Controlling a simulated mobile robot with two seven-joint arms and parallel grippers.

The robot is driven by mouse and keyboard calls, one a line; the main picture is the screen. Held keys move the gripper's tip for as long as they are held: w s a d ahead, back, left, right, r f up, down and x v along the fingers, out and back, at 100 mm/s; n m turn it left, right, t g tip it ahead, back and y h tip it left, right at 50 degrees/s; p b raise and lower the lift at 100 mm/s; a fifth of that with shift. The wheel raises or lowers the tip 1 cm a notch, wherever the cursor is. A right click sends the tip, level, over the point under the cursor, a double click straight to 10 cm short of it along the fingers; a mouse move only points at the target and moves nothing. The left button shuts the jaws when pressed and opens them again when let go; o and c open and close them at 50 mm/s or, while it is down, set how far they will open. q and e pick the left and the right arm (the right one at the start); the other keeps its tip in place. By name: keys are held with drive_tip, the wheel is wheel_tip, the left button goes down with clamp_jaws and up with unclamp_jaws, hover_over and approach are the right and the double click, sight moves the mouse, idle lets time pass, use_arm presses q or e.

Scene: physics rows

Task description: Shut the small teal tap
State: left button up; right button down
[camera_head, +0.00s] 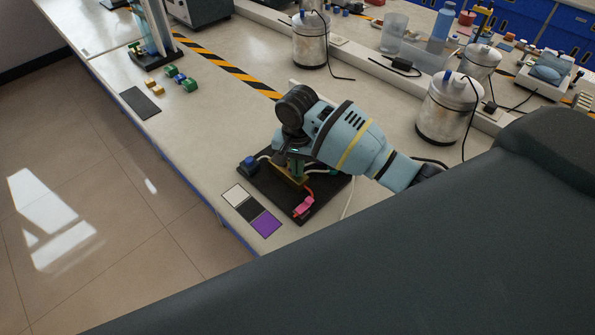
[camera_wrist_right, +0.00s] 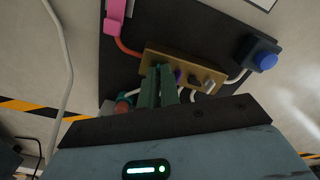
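A black board (camera_head: 321,199) near the bench's front edge carries a brass-coloured block (camera_head: 287,174), which also shows in the right wrist view (camera_wrist_right: 204,72). My right gripper (camera_head: 293,158) points down over the board. In the wrist view its two green fingers (camera_wrist_right: 158,83) are close together, with their tips at the block's edge. A small teal part (camera_wrist_right: 125,99) shows left of the fingers, beside a red piece; I cannot tell if it is the tap. Small purple, black and white parts show on the block right of the fingers. Whether anything is between the fingertips is hidden. My left gripper is out of view.
The board also holds a blue knob (camera_head: 250,162) and a pink clip (camera_head: 304,207) on a red hose. A white, black and purple card (camera_head: 251,209) lies in front. Metal canisters (camera_head: 448,110) stand behind. A loose pale cable (camera_wrist_right: 62,70) runs beside the board.

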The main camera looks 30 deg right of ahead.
drive_tip(key=shift+m, duration=1)
drive_tip(key=m, duration=0.3)
drive_tip(key=shift+a+f, duration=0.1)
drive_tip(key=c, duration=2)
unclamp_jaws()
drive_tip(key=shift+m, duration=0.4)
drive_tip(key=shift+o, duration=0.3)
drive_tip(key=shift+w+r, duration=0.1)
drive_tip(key=shift+r, duration=3.55)
